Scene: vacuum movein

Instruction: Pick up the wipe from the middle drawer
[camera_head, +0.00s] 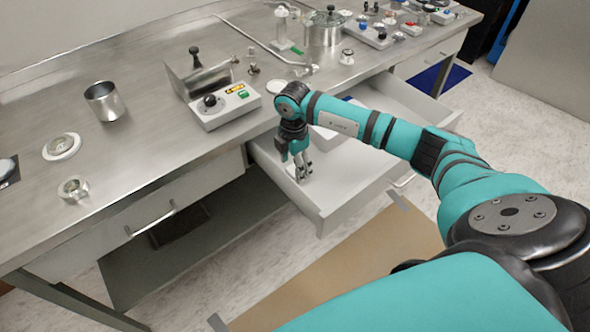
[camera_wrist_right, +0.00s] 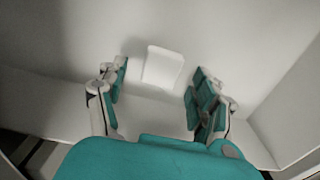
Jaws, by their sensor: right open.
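The middle drawer (camera_head: 345,190) is pulled out from under the steel bench. My right gripper (camera_head: 302,172) points down into it near its front left part. In the right wrist view the right gripper (camera_wrist_right: 160,100) is open, with its teal fingers apart and nothing between the pads. A small white, flat wipe (camera_wrist_right: 163,66) lies on the drawer floor, seen between the fingers and slightly beyond them. I cannot tell the exact height of the fingertips above it. In the head view the gripper largely hides the wipe. My left gripper is not in view.
A grey control box (camera_head: 222,105) stands on the bench above the drawer's left side. A steel cup (camera_head: 104,101) and round fittings sit further left. A white block-like item (camera_head: 326,131) is deeper in the drawer, partly behind my arm. The drawer walls stand close around the gripper.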

